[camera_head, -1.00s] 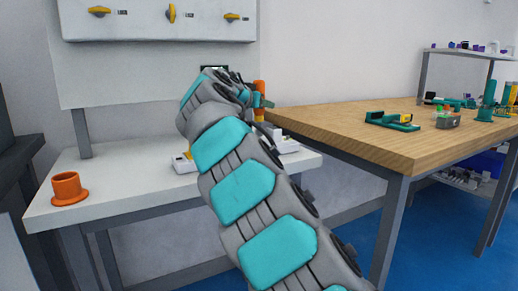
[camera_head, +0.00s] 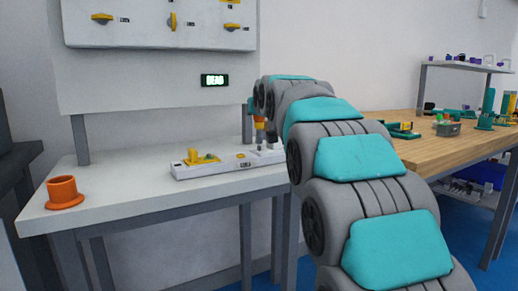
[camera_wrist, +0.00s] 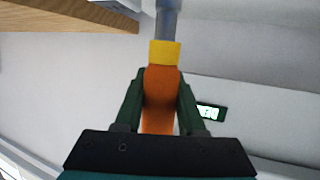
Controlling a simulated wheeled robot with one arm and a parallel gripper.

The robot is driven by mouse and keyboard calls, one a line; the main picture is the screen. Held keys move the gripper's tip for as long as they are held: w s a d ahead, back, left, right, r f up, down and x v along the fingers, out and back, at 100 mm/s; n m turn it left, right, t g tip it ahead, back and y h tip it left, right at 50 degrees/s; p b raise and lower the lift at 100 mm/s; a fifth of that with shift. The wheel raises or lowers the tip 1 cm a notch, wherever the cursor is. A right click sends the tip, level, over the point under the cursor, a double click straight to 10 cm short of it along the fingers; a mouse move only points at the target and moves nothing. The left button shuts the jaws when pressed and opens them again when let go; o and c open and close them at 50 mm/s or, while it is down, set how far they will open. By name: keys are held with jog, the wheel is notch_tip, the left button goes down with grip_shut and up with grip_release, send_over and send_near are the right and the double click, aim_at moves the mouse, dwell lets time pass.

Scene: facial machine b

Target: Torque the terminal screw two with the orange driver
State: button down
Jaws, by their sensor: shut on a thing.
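The orange driver (camera_head: 259,123) is upright in the head view, over the right part of the white terminal unit (camera_head: 222,170). In the wrist view its orange handle (camera_wrist: 160,105) sits between the two dark green fingers of my gripper (camera_wrist: 160,98), with a yellow collar and grey shaft beyond. My gripper is shut on the handle. In the head view my gripper (camera_head: 256,108) is mostly hidden by my arm. The unit carries a yellow part at its left and small grey posts at its right. I cannot tell which screw the tip is over or whether it touches.
An orange cup-shaped holder (camera_head: 64,192) stands empty-looking at the left of the white table (camera_head: 120,190). A wooden table (camera_head: 425,150) with green fixtures is at right.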

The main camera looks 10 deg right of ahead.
jog(key=shift+a+n+g+y+b, duration=0.2)
jog(key=shift+n+g+y, duration=0.15)
jog(key=shift+n+y, duration=0.85)
jog(key=shift+a+n+g+y+b, duration=0.25)
jog(key=shift+n+y, duration=0.6)
jog(key=shift+y, duration=0.55)
jog(key=shift+a+n+g+y+b, duration=0.15)
jog(key=shift+n+g+y, duration=0.25)
jog(key=shift+n+y, duration=0.8)
jog(key=shift+d, duration=0.1)
jog(key=shift+w+f+b, duration=0.1)
jog(key=shift+f+b, duration=0.5)
jog(key=shift+f, duration=0.15)
jog(key=shift+m, duration=0.25)
